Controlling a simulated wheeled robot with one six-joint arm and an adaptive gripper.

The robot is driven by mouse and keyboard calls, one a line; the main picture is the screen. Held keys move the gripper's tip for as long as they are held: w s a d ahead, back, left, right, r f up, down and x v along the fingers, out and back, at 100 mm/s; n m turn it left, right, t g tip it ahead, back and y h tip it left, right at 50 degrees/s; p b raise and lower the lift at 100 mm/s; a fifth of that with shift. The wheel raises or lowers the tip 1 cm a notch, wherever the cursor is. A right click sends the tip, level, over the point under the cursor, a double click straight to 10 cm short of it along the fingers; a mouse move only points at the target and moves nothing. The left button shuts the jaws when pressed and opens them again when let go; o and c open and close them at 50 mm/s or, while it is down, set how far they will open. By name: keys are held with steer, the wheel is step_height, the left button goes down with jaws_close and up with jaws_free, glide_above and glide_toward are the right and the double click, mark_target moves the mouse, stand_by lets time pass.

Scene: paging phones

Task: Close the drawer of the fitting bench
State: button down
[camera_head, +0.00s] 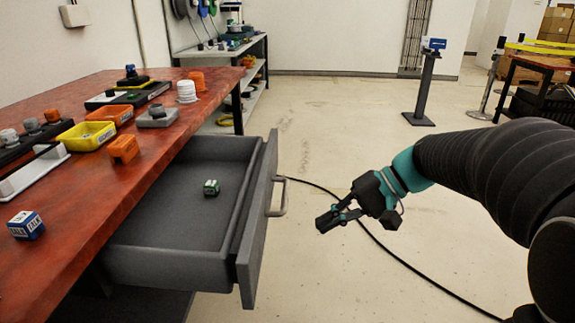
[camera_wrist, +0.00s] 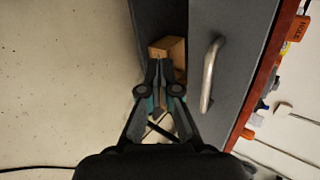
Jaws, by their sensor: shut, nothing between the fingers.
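The fitting bench (camera_head: 135,185) has a red-brown top, and its grey drawer (camera_head: 165,222) is pulled out toward the right. The drawer front (camera_head: 258,225) carries a metal bar handle (camera_head: 278,198). A small green block (camera_head: 211,187) lies inside the drawer. My gripper (camera_head: 328,222) is shut and empty, in the air to the right of the handle and apart from it. In the wrist view the shut fingertips (camera_wrist: 160,65) appear left of the handle (camera_wrist: 211,75) and the dark drawer front (camera_wrist: 240,50).
Yellow and orange bins, small blocks and fittings lie on the bench top. A brown box (camera_wrist: 172,47) shows beyond my fingertips in the wrist view. A black cable (camera_head: 400,258) crosses the pale floor. A stand (camera_head: 425,90) is farther back; floor between is clear.

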steer(key=w+d+y, duration=0.1)
steer(key=w+y, duration=0.2)
steer(key=w, duration=0.3)
steer(key=t+y+b, duration=0.1)
steer(key=y, duration=0.4)
glide_toward(273, 174)
steer(key=a, duration=0.4)
steer(key=a+p, duration=0.1)
steer(key=a, duration=0.2)
steer(key=shift+a+r, duration=0.1)
steer(key=shift+r, duration=0.2)
